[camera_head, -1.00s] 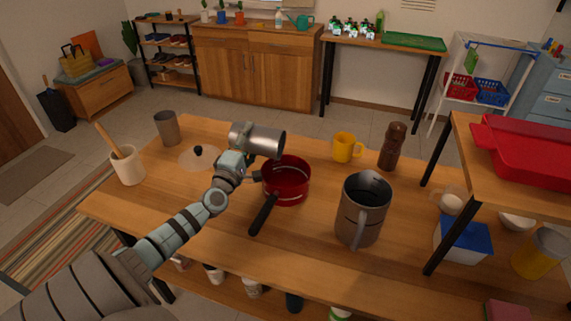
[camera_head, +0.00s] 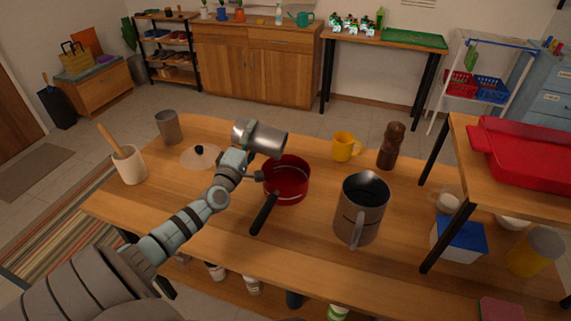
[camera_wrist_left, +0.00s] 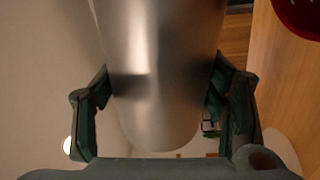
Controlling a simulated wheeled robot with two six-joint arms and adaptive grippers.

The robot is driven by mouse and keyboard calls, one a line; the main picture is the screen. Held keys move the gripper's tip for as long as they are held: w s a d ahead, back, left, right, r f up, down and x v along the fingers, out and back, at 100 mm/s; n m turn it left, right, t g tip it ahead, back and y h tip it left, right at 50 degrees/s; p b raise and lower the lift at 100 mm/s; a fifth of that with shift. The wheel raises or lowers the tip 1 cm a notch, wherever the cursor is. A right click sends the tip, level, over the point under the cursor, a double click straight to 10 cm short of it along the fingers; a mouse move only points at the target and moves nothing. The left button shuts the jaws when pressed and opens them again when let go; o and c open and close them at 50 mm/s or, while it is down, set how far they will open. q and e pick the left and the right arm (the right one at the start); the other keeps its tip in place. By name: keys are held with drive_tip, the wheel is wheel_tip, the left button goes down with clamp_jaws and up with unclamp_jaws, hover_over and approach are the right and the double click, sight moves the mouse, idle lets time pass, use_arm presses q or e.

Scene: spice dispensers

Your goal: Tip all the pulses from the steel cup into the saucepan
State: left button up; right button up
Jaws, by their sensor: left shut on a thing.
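My left gripper (camera_head: 240,160) is shut on the steel cup (camera_head: 260,138) and holds it in the air above the table. The cup lies tilted nearly on its side, its mouth end toward the right, over the back rim of the saucepan. In the left wrist view the cup (camera_wrist_left: 155,70) fills the middle between the two fingers (camera_wrist_left: 160,105). The red saucepan (camera_head: 288,182) stands on the table with its black handle toward the front. A bit of it shows in the left wrist view (camera_wrist_left: 300,15). I see no pulses; the cup's inside is hidden. My right gripper is not in view.
A large grey jug (camera_head: 361,210) stands right of the saucepan. A yellow mug (camera_head: 344,147) and brown pepper mill (camera_head: 391,147) stand behind. A glass lid (camera_head: 200,157), a grey tumbler (camera_head: 168,127) and a utensil crock (camera_head: 129,165) are at left. A raised shelf (camera_head: 465,150) stands at right.

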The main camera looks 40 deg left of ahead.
sight(257, 135)
use_arm(q)
drive_tip(key=shift+w+d+r+m+p, duration=0.15)
drive_tip(key=shift+d+r+m+p, duration=0.25)
drive_tip(key=shift+r+m+p, duration=0.45)
idle(0.3)
drive_tip(key=shift+w+d+r+m+h+p, duration=0.15)
drive_tip(key=shift+d+r+m+h+p, duration=0.25)
drive_tip(key=shift+m+p, duration=0.5)
drive_tip(key=shift+w+d+r+m+h+p, duration=0.1)
drive_tip(key=shift+w+d+r+m+p, duration=0.1)
drive_tip(key=shift+d+m+p, duration=0.5)
idle(0.7)
